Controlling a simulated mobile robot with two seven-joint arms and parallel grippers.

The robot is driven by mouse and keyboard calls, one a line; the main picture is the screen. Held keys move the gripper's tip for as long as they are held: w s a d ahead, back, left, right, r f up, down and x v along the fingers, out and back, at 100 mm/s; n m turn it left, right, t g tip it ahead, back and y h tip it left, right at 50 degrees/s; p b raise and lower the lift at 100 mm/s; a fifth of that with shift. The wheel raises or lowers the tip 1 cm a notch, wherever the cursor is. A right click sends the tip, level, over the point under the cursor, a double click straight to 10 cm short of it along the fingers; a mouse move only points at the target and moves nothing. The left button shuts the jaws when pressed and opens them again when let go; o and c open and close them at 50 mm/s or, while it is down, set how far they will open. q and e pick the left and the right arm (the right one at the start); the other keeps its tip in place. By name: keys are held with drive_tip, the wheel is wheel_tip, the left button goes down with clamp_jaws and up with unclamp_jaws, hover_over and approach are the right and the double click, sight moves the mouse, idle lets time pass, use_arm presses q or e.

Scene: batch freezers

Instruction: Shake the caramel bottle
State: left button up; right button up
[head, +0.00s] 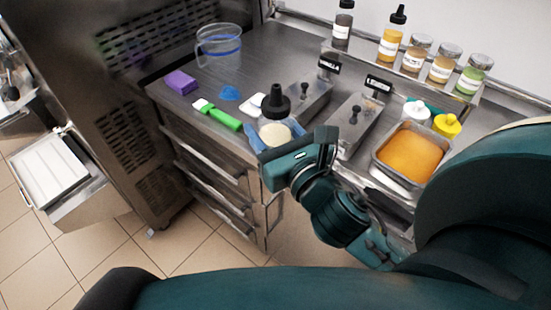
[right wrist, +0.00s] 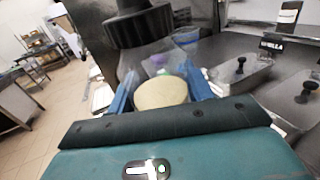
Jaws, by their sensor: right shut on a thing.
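My right gripper (head: 274,138) is shut on a black-capped bottle (head: 277,106), above the front edge of the steel counter. The bottle has a clear body and a round cream patch facing the gripper. In the right wrist view the bottle (right wrist: 160,92) stands between the blue fingers of my right gripper (right wrist: 162,90), with its black cap up and leaning a little to the left. I cannot read a name on it, so I cannot tell whether it is the caramel bottle. My left gripper is not in view.
A clear jug (head: 218,50), a purple block (head: 180,82) and a green-handled tool (head: 224,118) lie on the counter (head: 270,55). Lidded steel bins (head: 357,122) and an orange-filled tray (head: 410,155) are at the right. Bottles and jars (head: 412,58) line the back shelf.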

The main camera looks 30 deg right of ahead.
wheel_tip(320, 180, down, 6)
drive_tip(key=shift+s, duration=0.1)
drive_tip(key=shift+a+f, duration=0.1)
drive_tip(key=shift+f, duration=0.25)
wheel_tip(320, 180, up, 7)
drive_tip(key=shift+r, duration=0.15)
wheel_tip(320, 180, down, 7)
drive_tip(key=shift+r, duration=0.15)
drive_tip(key=shift+f, duration=0.3)
drive_tip(key=shift+r, duration=0.15)
